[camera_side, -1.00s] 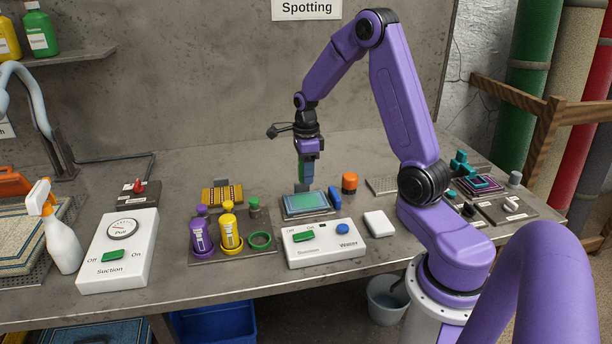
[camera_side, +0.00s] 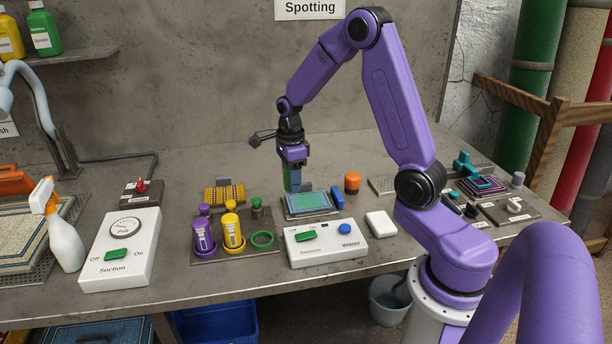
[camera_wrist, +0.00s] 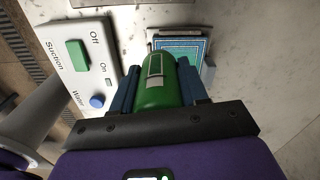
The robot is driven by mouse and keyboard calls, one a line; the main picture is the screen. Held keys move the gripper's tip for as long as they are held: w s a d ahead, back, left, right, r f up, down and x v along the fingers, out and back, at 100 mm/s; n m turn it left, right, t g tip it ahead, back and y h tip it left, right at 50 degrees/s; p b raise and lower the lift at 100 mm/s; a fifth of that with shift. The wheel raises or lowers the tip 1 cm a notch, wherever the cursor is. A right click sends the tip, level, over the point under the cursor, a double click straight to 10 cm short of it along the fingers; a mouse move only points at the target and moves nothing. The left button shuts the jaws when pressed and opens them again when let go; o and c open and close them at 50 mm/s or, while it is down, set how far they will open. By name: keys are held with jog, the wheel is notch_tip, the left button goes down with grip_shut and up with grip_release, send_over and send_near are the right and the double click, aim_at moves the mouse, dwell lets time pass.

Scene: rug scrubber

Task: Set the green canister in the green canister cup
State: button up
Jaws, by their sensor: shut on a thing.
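The green canister (camera_wrist: 160,82) is clasped between the two blue fingers of my gripper (camera_wrist: 158,84) in the wrist view. In the side view the canister (camera_side: 288,178) hangs in my gripper (camera_side: 294,184) above the table, over the back left of the rug sample. The green canister cup (camera_side: 262,240) is an empty-looking green ring at the right of the grey tray (camera_side: 236,253), to the left of and nearer the camera than my gripper. A purple canister (camera_side: 202,236) and a yellow canister (camera_side: 233,232) stand in the cups beside it.
A white switch box (camera_side: 325,243) stands right of the tray. A teal rug sample (camera_side: 308,203) lies behind it, with an orange cylinder (camera_side: 352,183) to the right. A small green-topped item (camera_side: 256,208) stands just behind the green cup. A yellow brush (camera_side: 224,194) lies behind the tray.

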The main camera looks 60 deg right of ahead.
jog(key=a+n, duration=0.4)
jog(key=a, duration=0.9)
jog(key=shift+a+f, duration=0.15)
jog(key=shift+f, duration=1.45)
jog(key=shift+a+f, duration=0.15)
jog(key=shift+f, duration=1.45)
jog(key=shift+f, duration=0.65)
jog(key=o, duration=1.1)
jog(key=shift+c, duration=0.2)
jog(key=shift+r, duration=0.1)
notch_tip(320, 180, up, 17)
jog(key=shift+r, duration=0.15)
